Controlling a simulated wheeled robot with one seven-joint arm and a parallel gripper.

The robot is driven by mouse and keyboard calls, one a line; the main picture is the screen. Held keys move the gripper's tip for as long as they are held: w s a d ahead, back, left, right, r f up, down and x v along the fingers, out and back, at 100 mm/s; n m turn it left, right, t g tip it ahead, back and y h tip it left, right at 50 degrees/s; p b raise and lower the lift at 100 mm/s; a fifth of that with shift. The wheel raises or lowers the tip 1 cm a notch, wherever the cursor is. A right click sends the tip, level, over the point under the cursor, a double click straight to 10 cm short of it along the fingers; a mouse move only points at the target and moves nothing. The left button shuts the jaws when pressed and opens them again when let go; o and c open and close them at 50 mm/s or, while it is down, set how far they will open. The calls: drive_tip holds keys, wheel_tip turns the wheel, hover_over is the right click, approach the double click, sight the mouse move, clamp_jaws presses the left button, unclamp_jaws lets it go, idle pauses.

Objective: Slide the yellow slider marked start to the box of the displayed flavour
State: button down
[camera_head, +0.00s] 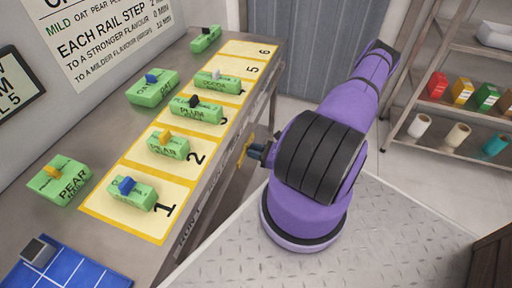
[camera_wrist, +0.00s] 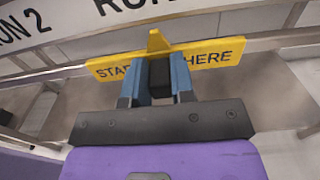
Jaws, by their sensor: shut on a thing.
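The yellow slider (camera_wrist: 215,54) lies across the rail in the wrist view, its lettering partly hidden; "STAR" and "HERE" are readable. Green boxes stand on numbered yellow pads: a PLUM box (camera_head: 196,111) by 3 and a PEAR box (camera_head: 168,147) by 2. A dark-framed display (camera_head: 15,85) is cut off at left; its flavour is not fully readable.
A wall sign (camera_head: 105,35) gives rail-step rules. Another PEAR box (camera_head: 60,185) and a green box (camera_head: 153,89) stand behind the pads. A blue tiled mat (camera_head: 70,270) is at lower left. A shelf (camera_head: 450,130) stands at right.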

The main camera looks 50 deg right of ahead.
drive_tip(key=c, duration=1)
unclamp_jaws()
drive_tip(key=shift+o, duration=0.2)
drive_tip(key=v, duration=1.1)
drive_tip(key=shift+w, duration=0.1)
